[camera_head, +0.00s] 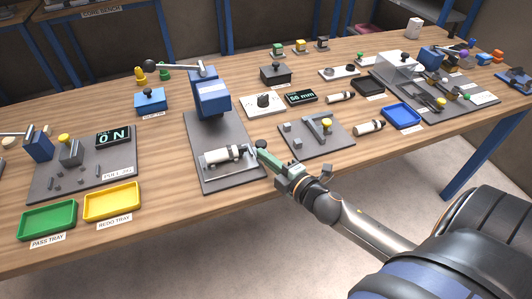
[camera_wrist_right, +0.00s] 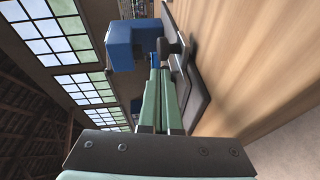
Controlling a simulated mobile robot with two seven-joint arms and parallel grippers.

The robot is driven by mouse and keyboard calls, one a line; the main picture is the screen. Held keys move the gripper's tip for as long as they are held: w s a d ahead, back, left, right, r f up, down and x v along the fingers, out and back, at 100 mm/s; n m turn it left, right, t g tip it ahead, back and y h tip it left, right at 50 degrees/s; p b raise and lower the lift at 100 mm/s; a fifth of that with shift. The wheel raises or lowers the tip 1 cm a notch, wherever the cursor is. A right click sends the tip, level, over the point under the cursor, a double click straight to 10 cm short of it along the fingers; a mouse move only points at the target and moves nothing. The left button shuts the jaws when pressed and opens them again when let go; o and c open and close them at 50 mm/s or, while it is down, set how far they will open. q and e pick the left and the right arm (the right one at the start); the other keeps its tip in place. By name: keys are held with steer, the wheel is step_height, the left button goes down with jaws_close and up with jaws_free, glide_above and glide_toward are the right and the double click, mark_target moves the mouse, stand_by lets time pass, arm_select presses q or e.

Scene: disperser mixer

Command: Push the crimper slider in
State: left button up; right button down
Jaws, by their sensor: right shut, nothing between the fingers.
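The crimper (camera_head: 211,98) is a blue press with a lever and a ball knob, standing on a grey base plate. It also shows as a blue block in the wrist view (camera_wrist_right: 128,45). Its slider (camera_head: 222,164) is at the front of the plate and carries a white and dark cylindrical part (camera_head: 222,154). A dark knob (camera_wrist_right: 172,47) is just ahead of my fingertips in the wrist view. My right gripper (camera_head: 259,147) has green fingers, shut and empty, at the slider's right side. I cannot tell whether the fingertips touch it. My left gripper is not in view.
Green (camera_head: 47,221) and yellow (camera_head: 113,203) trays stand at the front left. A display reading 50 mm (camera_head: 301,97) is behind. Bare wood lies left of the crimper plate.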

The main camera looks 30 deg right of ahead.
steer(key=shift+w+d+f, duration=0.1)
steer(key=shift+w+d, duration=0.2)
steer(key=shift+w, duration=0.05)
